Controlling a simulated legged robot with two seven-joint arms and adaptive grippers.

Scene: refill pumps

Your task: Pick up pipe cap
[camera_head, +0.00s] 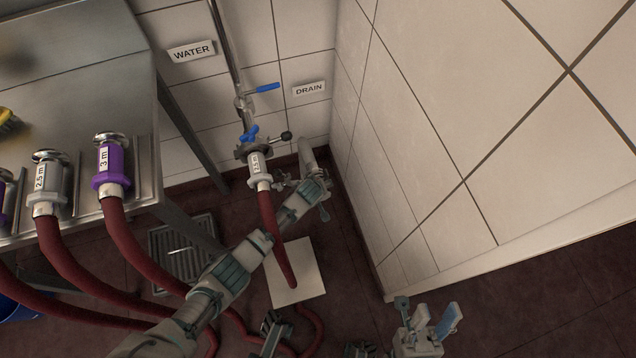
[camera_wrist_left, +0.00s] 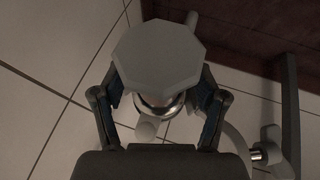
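A grey, octagonal cap-like piece, likely the pipe cap (camera_wrist_left: 158,55), is in the upper middle of the left wrist view, with a shiny metal collar (camera_wrist_left: 160,105) behind its lower edge. My left gripper (camera_wrist_left: 160,85) has a finger on each side of the piece. The piece's edge hides the finger pads, so contact is unclear. In the head view my left gripper (camera_head: 314,188) is at the pale pipe (camera_head: 309,160) low in the wall corner; I cannot make out the cap there. My right gripper (camera_head: 426,314) is open and empty at the lower right.
Red hoses (camera_head: 140,250) run across the floor from the steel bench (camera_head: 75,75). The right wall (camera_head: 420,140) stands close to my left gripper.

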